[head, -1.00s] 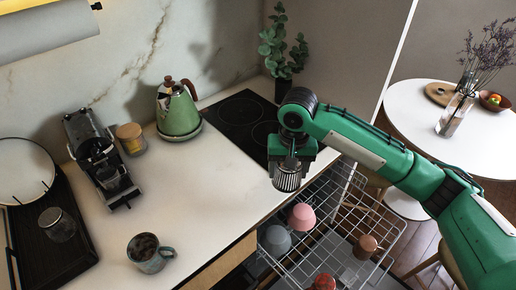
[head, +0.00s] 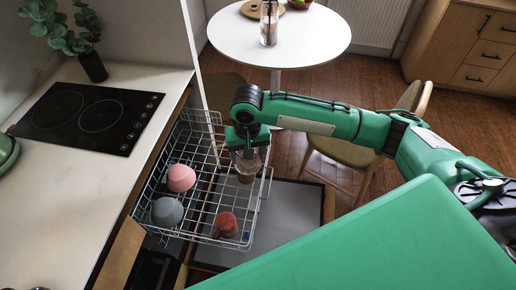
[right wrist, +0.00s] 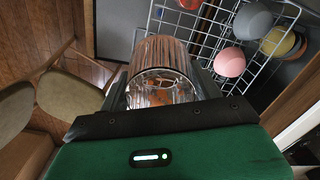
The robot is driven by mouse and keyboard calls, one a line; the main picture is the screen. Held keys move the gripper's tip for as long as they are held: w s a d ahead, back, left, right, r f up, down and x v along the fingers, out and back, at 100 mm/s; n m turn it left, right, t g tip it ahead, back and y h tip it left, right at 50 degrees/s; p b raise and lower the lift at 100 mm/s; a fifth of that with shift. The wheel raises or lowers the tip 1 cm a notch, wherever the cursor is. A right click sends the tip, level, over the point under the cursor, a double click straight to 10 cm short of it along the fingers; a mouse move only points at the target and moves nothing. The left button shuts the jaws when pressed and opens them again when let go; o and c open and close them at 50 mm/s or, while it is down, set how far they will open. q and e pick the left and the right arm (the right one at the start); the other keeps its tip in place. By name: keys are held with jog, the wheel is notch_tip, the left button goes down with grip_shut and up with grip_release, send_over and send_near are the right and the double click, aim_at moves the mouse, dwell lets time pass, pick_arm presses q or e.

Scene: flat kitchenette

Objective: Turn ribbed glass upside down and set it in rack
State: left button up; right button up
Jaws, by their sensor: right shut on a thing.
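My right gripper (head: 247,138) points down over the right side of the pulled-out wire rack (head: 207,132). It is shut on the clear ribbed glass (head: 246,161), which hangs below it. In the right wrist view the glass (right wrist: 158,58) sits between the fingers (right wrist: 160,88), its ribs running away from the camera. I cannot tell for sure which end of the glass is down, or whether it touches the rack. My left gripper is not in view.
In the rack stand a pink cup (head: 181,177), a grey cup (head: 167,211) and a red cup (head: 226,224). A brownish cup is partly hidden behind the glass. The counter edge (head: 135,190) is left of the rack; a chair (head: 345,145) and round table (head: 300,40) lie beyond.

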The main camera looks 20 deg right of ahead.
pick_arm(q)
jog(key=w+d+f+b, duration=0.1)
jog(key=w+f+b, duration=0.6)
jog(key=b, duration=0.4)
pick_arm(e)
jog(key=w+a+f+m+b, duration=0.1)
jog(key=f, duration=0.8)
jog(key=w+a+f+m+b, duration=0.1)
jog(key=w+a+f+b, duration=0.1)
jog(key=f, duration=0.7)
jog(key=w+a+f+m+b, duration=0.1)
jog(key=a+f+b, duration=0.1)
jog(key=f, duration=0.7)
jog(key=shift+w+f, duration=0.3)
jog(key=shift+w, duration=0.05)
jog(key=shift+a+f, duration=0.1)
jog(key=shift+f, duration=1.7)
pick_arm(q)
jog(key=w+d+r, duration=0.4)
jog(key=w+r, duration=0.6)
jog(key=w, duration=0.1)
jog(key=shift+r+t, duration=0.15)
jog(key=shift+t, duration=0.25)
pick_arm(e)
jog(key=shift+f, duration=0.4)
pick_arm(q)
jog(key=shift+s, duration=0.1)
pick_arm(e)
jog(key=o, duration=1.3)
